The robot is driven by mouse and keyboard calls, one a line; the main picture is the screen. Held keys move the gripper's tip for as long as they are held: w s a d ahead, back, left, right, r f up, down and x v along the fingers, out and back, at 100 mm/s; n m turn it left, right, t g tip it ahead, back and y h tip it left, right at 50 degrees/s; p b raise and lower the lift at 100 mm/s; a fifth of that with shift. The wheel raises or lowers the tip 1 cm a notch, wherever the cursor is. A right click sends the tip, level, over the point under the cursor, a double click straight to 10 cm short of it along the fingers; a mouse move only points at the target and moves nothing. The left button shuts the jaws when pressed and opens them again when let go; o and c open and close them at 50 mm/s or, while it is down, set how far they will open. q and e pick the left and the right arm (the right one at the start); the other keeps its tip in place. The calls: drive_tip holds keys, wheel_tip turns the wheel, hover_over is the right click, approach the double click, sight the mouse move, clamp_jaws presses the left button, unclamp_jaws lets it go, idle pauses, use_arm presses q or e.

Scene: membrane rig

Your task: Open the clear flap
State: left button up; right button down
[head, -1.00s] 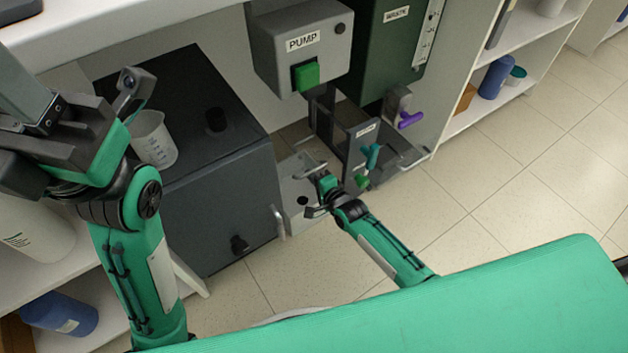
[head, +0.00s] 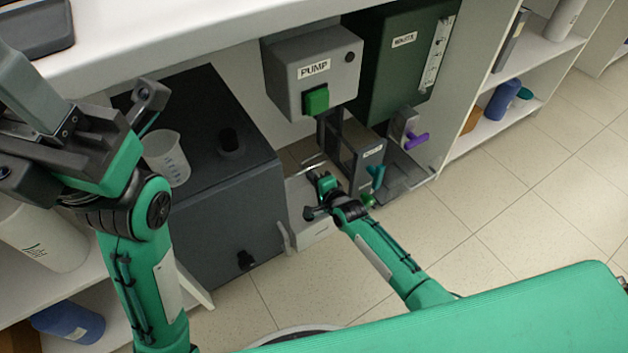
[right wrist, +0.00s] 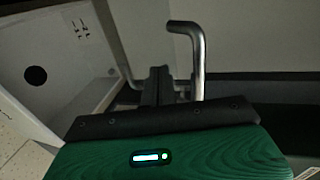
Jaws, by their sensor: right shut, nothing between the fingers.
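I cannot surely pick out the clear flap. A thin metal rod (head: 308,164) spans the top of a low pale box (head: 320,231) under the pump unit. My right gripper (head: 318,178) is over this box, shut and empty, close to the rod. In the right wrist view its fingers (right wrist: 158,76) are together, and a bent metal rod (right wrist: 198,55) rises just right of them; I cannot tell whether they touch. A pale panel with a dark round hole (right wrist: 35,75) is at the left there. My left gripper (head: 88,80) is raised at the left, its fingers apart.
The grey pump unit (head: 322,70) with a green button and the green waste tank (head: 396,72) hang above. A dark rack (head: 366,160) with teal and purple handles stands right of my right gripper. A large dark cabinet (head: 225,205) is to its left. The tiled floor (head: 500,215) is clear.

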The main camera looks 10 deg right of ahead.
drive_tip(key=shift+w+a+r, duration=0.35)
drive_tip(key=shift+w+r, duration=0.2)
drive_tip(key=shift+w, duration=0.35)
drive_tip(key=shift+w+a+r, duration=0.3)
drive_tip(key=shift+w+r, duration=0.25)
drive_tip(key=shift+w, duration=0.35)
drive_tip(key=shift+w+a+r, duration=0.35)
drive_tip(key=shift+w+r, duration=0.2)
drive_tip(key=shift+w, duration=0.45)
drive_tip(key=w, duration=0.1)
drive_tip(key=w+a, duration=0.1)
drive_tip(key=w+b, duration=0.1)
drive_tip(key=shift+a+r, duration=0.15)
drive_tip(key=shift+r, duration=0.15)
